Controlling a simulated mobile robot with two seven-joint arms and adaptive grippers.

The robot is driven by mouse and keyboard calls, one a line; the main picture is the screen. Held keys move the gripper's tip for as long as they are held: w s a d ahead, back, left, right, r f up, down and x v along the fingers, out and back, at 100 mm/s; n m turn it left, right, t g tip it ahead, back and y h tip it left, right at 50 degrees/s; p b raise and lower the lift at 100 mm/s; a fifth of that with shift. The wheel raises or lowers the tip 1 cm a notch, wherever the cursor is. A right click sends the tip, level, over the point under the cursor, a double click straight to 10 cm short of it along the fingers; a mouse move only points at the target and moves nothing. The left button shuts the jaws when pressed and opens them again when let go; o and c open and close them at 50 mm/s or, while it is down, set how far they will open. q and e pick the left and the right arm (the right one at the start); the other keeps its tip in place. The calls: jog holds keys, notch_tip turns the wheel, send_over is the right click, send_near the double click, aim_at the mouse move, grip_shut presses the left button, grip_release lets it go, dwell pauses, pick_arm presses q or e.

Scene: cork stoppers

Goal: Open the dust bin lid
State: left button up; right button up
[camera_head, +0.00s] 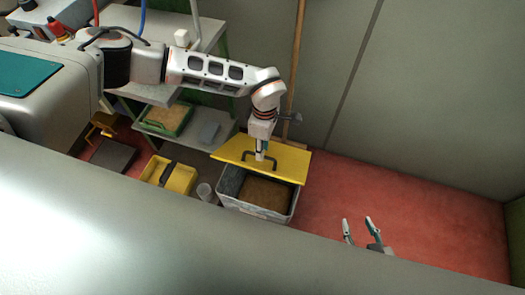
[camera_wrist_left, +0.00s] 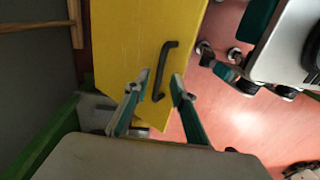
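The yellow bin lid (camera_head: 285,164) is raised and tilted at the far side of the grey dust bin (camera_head: 232,203). The brown inside of the bin shows below it. A dark handle (camera_head: 246,155) is on the lid. My left gripper (camera_head: 261,157) is at the handle. In the left wrist view the lid (camera_wrist_left: 125,40) fills the middle, and the handle (camera_wrist_left: 168,55) runs between the two parted fingers of my left gripper (camera_wrist_left: 160,80). Firm contact with the handle cannot be made out. My right gripper (camera_head: 360,222) is open and empty, right of the bin.
A yellow container (camera_head: 180,180) and a clear cup (camera_head: 205,191) stand left of the bin. A shelf unit (camera_head: 200,130) with a green tray (camera_head: 168,119) is behind them. A wooden pole (camera_head: 296,60) leans at the wall. Red floor (camera_head: 430,220) is clear at the right.

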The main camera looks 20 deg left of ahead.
pick_arm(q)
jog(key=shift+f, duration=0.95)
jog(key=shift+c, duration=0.4)
grip_shut()
jog(key=shift+r, duration=0.1)
